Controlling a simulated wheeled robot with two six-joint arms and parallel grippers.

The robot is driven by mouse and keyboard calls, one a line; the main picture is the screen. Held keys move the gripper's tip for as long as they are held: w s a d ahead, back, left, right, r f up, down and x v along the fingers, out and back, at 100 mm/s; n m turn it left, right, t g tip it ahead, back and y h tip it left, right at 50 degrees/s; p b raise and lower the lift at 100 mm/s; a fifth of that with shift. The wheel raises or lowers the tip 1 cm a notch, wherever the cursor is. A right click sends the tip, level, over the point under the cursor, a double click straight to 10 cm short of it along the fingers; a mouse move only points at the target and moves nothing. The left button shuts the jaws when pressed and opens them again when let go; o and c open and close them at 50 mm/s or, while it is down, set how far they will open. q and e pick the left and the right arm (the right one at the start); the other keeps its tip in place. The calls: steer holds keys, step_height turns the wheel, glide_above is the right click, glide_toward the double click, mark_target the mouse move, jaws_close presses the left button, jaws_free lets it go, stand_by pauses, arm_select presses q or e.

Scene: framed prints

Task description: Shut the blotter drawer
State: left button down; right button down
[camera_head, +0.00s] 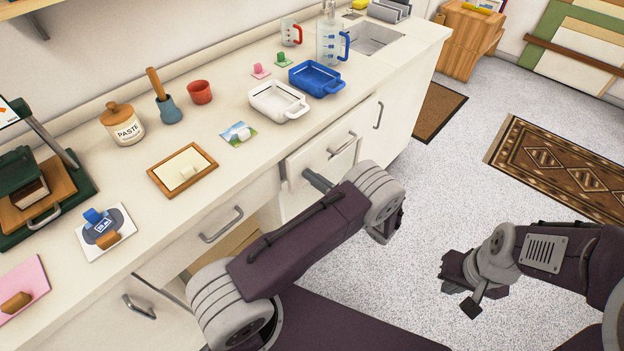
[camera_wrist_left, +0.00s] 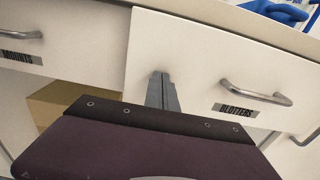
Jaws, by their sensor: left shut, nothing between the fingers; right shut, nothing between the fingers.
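The blotter drawer (camera_wrist_left: 200,60) has a white front with a grey bar handle (camera_wrist_left: 256,93) and a BLOTTERS label. In the head view the drawer (camera_head: 308,164) is under the counter, below the white tray. Its front looks slightly proud of the neighbouring MOUNTS drawer (camera_wrist_left: 60,35); how far is hard to tell. My left gripper (camera_wrist_left: 161,76) is shut and empty, its fingertips at the drawer front, left of the handle; contact is unclear. It also shows in the head view (camera_head: 316,180). My right gripper (camera_head: 472,306) is shut and empty over the floor at the right.
The counter (camera_head: 240,170) holds a white tray (camera_head: 279,101), a blue tray (camera_head: 316,78), a wooden frame (camera_head: 183,170) and a paste jar (camera_head: 123,124). Another drawer handle (camera_head: 221,225) sticks out left of my left gripper. The speckled floor (camera_head: 440,190) is clear near a patterned rug (camera_head: 560,165).

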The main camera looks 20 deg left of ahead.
mark_target(302, 169)
arm_select(q)
steer(key=x, duration=0.4)
steer(key=shift+p, duration=0.3)
steer(key=shift+a+r, duration=0.1)
steer(key=shift+r, duration=0.1)
